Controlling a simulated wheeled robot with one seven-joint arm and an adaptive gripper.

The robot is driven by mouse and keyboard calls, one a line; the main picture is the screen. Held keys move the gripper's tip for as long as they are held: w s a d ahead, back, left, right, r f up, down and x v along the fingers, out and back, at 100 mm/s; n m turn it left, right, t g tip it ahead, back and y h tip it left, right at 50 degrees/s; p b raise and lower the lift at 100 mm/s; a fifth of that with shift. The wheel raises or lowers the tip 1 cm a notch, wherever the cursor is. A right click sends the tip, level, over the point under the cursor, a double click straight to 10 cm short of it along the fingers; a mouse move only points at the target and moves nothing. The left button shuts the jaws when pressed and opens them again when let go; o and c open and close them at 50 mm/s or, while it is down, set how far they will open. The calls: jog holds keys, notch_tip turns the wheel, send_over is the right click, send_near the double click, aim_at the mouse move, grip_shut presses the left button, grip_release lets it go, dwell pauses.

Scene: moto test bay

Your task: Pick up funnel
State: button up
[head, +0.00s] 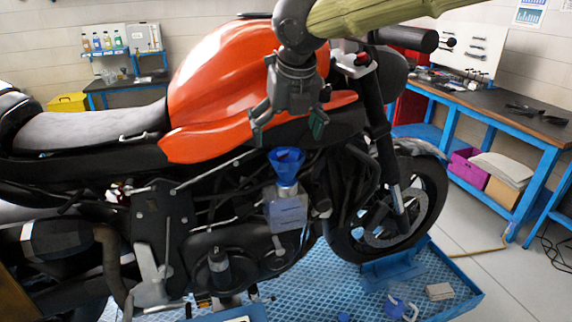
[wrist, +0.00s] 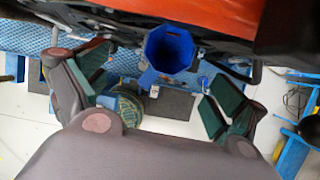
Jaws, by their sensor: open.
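The blue funnel (head: 286,165) sits upright in the top of a translucent grey-white bottle (head: 287,210), in front of the orange motorcycle's engine. In the wrist view, the funnel's open mouth (wrist: 169,49) shows ahead of my fingers, near the middle. My gripper (head: 288,135) is open and empty, pointing down above the funnel in the head view. In the wrist view, my gripper's green-padded fingers (wrist: 150,96) are spread wide to the left and right. The funnel is apart from both fingers.
The orange motorcycle (head: 220,75) stands close behind my gripper, its bodywork filling the top of the wrist view. A blue tray platform (head: 455,270) lies under it. A blue workbench (head: 545,128) stands at right. Clear floor shows at lower right.

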jog(key=f, duration=0.1)
jog(key=w+f, duration=0.1)
jog(key=f, duration=0.1)
jog(key=shift+w+d+f+p, duration=0.1)
jog(key=shift+w+d+p, duration=0.05)
jog(key=shift+d+p, duration=0.15)
jog(key=p, duration=0.3)
send_over(288, 180)
jog(key=shift+w+f, duration=0.15)
jog(key=shift+f, duration=1.1)
jog(key=shift+w+f, duration=0.15)
jog(key=shift+f, duration=1.05)
jog(key=shift+s, duration=0.1)
jog(key=shift+c, duration=0.3)
jog(key=c, duration=1)
